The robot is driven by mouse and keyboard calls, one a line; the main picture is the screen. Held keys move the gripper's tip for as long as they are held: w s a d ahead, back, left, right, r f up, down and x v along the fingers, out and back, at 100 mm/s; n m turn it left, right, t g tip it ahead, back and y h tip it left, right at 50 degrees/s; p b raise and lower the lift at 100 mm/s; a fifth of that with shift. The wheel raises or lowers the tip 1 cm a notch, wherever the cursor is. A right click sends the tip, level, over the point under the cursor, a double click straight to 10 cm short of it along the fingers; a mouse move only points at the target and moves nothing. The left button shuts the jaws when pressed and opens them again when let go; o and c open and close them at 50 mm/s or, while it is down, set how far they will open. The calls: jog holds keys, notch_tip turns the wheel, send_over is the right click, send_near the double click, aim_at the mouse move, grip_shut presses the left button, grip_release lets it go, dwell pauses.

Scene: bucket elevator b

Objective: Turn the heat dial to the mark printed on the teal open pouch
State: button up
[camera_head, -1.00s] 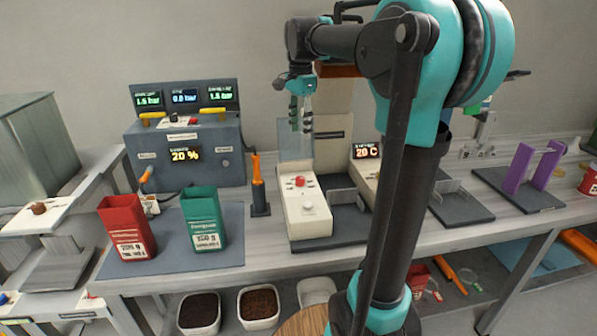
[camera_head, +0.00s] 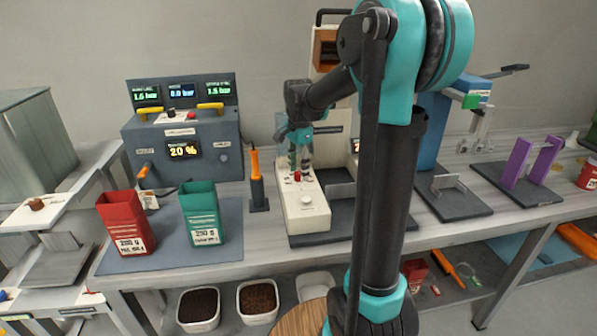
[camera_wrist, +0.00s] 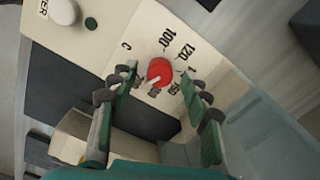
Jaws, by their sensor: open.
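The heat dial is a red knob (camera_wrist: 160,71) on a cream panel, with printed numbers around it; 100 and 120 are legible in the wrist view. It also shows as a small red knob in the head view (camera_head: 297,176). My gripper (camera_wrist: 165,85) is open, its green fingers on either side of the dial in the picture; I cannot tell whether they touch it. In the head view my gripper (camera_head: 299,165) is just above the dial. The teal open pouch (camera_head: 203,215) stands upright on a grey-blue mat, its label too small to read surely.
A red open pouch (camera_head: 126,222) stands left of the teal one. An orange-handled tool (camera_head: 256,180) stands upright left of the cream machine (camera_head: 308,212). A white round button (camera_wrist: 64,11) sits on the same panel. A grey console (camera_head: 183,150) is behind the pouches.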

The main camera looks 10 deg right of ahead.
jog(key=shift+f, duration=0.5)
grip_shut()
